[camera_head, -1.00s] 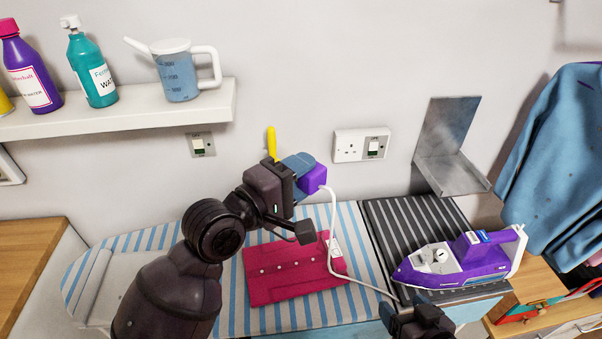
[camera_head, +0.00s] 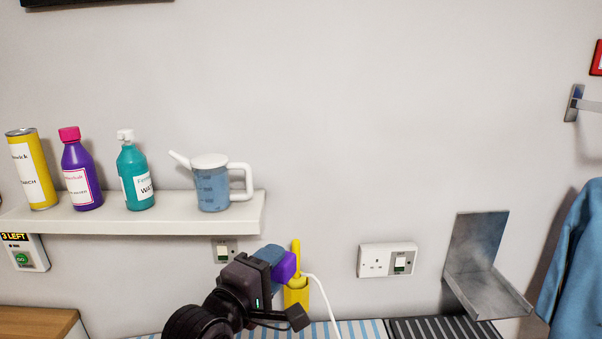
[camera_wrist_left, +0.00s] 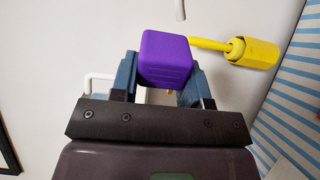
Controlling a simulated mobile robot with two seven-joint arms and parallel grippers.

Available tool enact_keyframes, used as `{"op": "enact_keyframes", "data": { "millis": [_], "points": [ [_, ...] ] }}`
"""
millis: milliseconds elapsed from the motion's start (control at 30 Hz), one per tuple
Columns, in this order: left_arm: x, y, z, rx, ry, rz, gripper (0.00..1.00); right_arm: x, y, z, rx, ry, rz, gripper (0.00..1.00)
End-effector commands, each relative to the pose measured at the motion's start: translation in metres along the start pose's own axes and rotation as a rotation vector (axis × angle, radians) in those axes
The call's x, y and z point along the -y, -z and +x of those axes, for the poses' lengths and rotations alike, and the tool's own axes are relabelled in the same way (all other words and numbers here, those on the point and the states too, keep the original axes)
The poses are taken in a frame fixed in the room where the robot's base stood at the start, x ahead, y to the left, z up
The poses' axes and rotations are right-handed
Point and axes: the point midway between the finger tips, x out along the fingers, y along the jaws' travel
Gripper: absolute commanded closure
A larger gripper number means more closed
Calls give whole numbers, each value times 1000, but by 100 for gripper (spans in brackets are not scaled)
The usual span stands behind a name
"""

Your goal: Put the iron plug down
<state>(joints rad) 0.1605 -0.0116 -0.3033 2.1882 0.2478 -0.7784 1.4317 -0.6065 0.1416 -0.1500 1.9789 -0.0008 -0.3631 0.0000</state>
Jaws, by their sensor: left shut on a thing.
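The iron plug (camera_head: 286,266) is a purple block with a white cord running down to the right from it in the head view. My left gripper (camera_head: 272,258) is shut on it, holding it in the air before the wall, above the ironing board (camera_head: 350,329). In the left wrist view the plug (camera_wrist_left: 166,58) sits between the blue fingertips (camera_wrist_left: 160,82). The plug's pins are not visible. The iron and my right gripper are out of view.
A yellow rod and cup (camera_head: 297,290) are close beside the plug. A double wall socket (camera_head: 387,260) is to the right, with a metal bracket (camera_head: 480,275) beyond it. A white shelf (camera_head: 150,214) with bottles and a jug (camera_head: 212,188) is above left.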

Motion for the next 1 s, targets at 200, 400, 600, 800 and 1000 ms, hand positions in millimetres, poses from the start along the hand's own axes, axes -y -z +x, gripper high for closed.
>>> {"op": "enact_keyframes", "data": {
  "millis": [200,400,600,800,1000],
  "points": [
    [45,76,-43,-298,8,-5,82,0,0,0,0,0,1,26],
    [94,113,-86,-461,9,-2,82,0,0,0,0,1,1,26],
    [125,120,-110,-517,3,0,82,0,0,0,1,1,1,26],
    [134,119,-116,-524,0,-3,82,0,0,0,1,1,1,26],
    [134,119,-116,-524,-1,0,82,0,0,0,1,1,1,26]
  ]
}}
